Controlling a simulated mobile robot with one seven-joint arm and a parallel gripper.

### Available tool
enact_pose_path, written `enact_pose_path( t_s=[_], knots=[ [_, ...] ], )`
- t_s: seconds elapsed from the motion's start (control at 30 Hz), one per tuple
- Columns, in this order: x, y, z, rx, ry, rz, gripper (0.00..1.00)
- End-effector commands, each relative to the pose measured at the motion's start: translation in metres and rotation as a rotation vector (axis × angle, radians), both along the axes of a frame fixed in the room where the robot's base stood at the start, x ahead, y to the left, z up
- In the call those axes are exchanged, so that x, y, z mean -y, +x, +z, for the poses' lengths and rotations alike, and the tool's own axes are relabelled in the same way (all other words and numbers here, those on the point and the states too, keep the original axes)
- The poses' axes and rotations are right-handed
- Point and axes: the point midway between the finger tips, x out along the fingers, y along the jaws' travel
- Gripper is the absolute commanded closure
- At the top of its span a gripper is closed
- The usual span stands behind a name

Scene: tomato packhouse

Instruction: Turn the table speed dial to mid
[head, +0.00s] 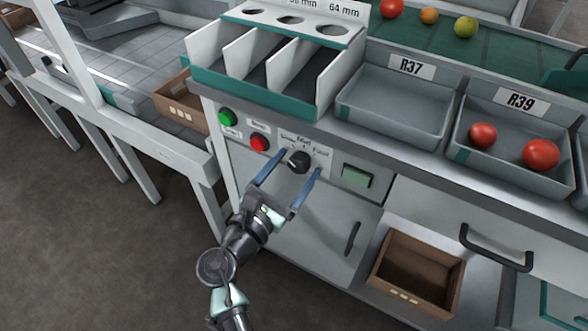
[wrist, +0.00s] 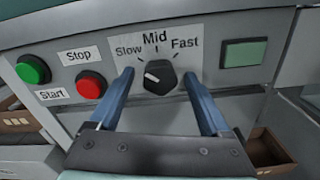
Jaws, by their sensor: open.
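The speed dial (head: 299,161) is a round black knob on the grey front panel. In the wrist view the dial (wrist: 161,76) carries a white pointer mark on its left side, turned towards the "Slow" label. "Mid" is printed above it and "Fast" at the upper right. My gripper (head: 300,165) is open, with its two blue fingers pointing at the panel. In the wrist view the fingers of my gripper (wrist: 159,80) stand left and right of the dial, with gaps on both sides. I cannot tell how deep the fingertips reach.
A green Start button (wrist: 33,69) and a red Stop button (wrist: 91,85) sit left of the dial. A small green display (wrist: 243,54) is to its right. An open brown crate (head: 445,269) stands below right. A sorting chute (head: 250,87) projects above the panel.

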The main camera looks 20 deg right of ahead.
Motion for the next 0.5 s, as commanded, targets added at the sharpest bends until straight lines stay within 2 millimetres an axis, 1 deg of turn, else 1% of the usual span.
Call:
enact_pose_path(
  t_s=[0.23,0.27,0.3,0.37,0.5],
  knots=[
    [0.0008,0.0006,0.0002,0.001,0.001,0.0,0.19],
    [0.0008,0.0006,0.0002,0.001,0.001,0.0,0.22],
    [0.0007,0.0005,0.0002,0.001,0.001,0.0,0.3],
    [0.0006,0.0005,0.0001,0.001,0.001,0.0,0.4],
    [0.0006,0.0004,0.0001,0.001,0.001,0.0,0.66]
  ],
)
